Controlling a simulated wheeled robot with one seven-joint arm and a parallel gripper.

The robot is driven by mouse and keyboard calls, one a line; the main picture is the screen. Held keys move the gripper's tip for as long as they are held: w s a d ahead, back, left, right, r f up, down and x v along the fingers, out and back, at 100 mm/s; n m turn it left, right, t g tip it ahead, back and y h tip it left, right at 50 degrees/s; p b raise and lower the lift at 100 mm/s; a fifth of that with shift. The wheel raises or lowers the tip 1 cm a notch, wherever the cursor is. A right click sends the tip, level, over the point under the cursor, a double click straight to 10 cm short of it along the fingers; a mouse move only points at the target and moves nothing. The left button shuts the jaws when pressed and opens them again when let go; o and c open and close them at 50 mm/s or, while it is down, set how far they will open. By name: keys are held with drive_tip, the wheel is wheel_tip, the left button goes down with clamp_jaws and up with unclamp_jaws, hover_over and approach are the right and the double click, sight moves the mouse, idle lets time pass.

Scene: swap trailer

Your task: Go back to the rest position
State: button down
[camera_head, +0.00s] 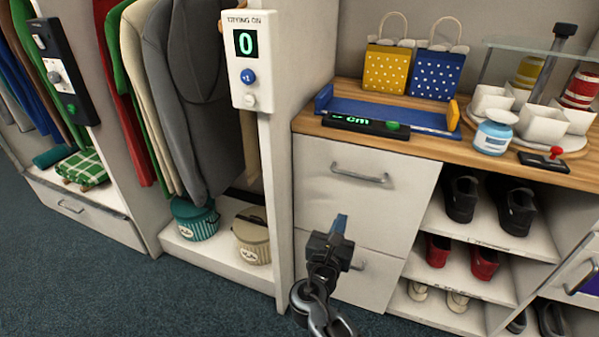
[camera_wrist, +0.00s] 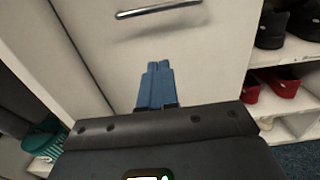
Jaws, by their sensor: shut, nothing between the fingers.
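My gripper (camera_head: 341,224) is in front of the white drawers below the wooden counter, with its fingers pointing up in the head view. In the wrist view my gripper (camera_wrist: 160,66) shows its two blue fingers pressed together, with nothing between them. The upper drawer (camera_head: 330,205) is closed, and its metal handle (camera_head: 360,175) is above and right of my fingertips. The same handle shows at the top of the wrist view (camera_wrist: 158,9). The fingers appear apart from the handle.
On the counter (camera_head: 455,150) stand a blue tray (camera_head: 375,110), gift bags (camera_head: 386,70) and a blue-white jar (camera_head: 493,135). Shoe shelves (camera_head: 495,235) are at right. Clothes hang at left above two baskets (camera_head: 195,219). Open carpet (camera_head: 120,285) lies at lower left.

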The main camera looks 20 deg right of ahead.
drive_tip(key=s+f+m+y+p, duration=0.1)
drive_tip(key=s+f+m+y, duration=0.2)
drive_tip(key=s, duration=0.4)
drive_tip(key=s+a+f+m+g+y+p, duration=0.1)
drive_tip(key=s+f+m+y, duration=0.1)
drive_tip(key=s, duration=0.5)
drive_tip(key=s+f+m+y+p, duration=0.1)
drive_tip(key=s+f+m+y, duration=0.2)
drive_tip(key=s, duration=0.4)
drive_tip(key=s+a+r+m+y+p, duration=0.1)
drive_tip(key=s+a+r+m+y, duration=0.15)
drive_tip(key=s, duration=0.35)
drive_tip(key=s+a+r+m+y+p, duration=0.1)
drive_tip(key=s+a+r+m, duration=0.1)
drive_tip(key=s+r+m, duration=0.35)
drive_tip(key=s+a+r+m+t+p, duration=0.1)
drive_tip(key=s+r+m, duration=0.4)
drive_tip(key=r, duration=0.4)
drive_tip(key=s+a+r+m+t+y+p, duration=0.1)
drive_tip(key=s+r+m+t, duration=0.1)
drive_tip(key=s+r+m, duration=0.4)
wheel_tip(320, 180, up, 4)
drive_tip(key=shift+s+a, duration=0.3)
drive_tip(key=shift+s, duration=0.2)
